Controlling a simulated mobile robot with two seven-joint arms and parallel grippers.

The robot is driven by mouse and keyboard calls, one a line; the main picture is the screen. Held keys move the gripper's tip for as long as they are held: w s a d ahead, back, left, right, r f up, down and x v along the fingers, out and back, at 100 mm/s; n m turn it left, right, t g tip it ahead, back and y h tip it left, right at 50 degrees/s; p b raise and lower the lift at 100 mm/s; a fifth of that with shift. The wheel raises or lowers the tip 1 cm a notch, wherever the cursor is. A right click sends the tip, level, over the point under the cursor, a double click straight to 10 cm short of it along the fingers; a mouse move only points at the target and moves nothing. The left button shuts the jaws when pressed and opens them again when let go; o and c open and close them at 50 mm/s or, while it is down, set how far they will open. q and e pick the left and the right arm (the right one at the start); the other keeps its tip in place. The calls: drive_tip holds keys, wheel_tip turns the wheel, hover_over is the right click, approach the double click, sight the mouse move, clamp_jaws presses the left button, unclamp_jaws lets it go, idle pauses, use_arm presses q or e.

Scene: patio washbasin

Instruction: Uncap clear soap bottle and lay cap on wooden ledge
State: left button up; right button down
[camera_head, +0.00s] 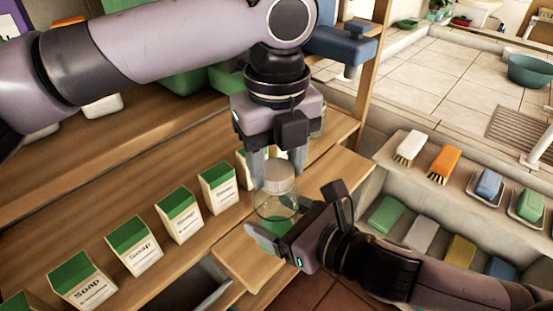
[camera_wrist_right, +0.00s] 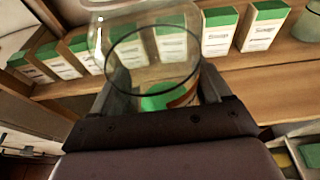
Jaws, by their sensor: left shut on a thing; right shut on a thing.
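The clear soap bottle (camera_head: 274,207) stands roughly upright, with a pale whitish cap (camera_head: 279,178) at its top. I cannot tell whether the cap is still seated or loose. My left gripper (camera_head: 277,170) comes down from above and is shut on the cap. My right gripper (camera_head: 282,224) is shut on the bottle's body from the lower right. In the right wrist view the bottle (camera_wrist_right: 150,48) is see-through and sits between the right fingers (camera_wrist_right: 163,92). A wooden ledge (camera_head: 335,165) lies just behind and right of the bottle.
Several green-and-white soap cartons (camera_head: 180,214) stand in a row on the wooden shelf left of the bottle. Brushes (camera_head: 410,147) and soap bars (camera_head: 387,215) sit on pale stone steps at right. The ledge right of the left gripper looks clear.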

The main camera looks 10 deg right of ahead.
use_arm(q)
drive_tip(key=n, duration=0.3)
drive_tip(key=o, duration=1.2)
drive_tip(key=shift+c, duration=0.2)
drive_tip(key=shift+r, duration=0.1)
wheel_tip(320, 180, up, 4)
drive_tip(key=shift+r, duration=0.15)
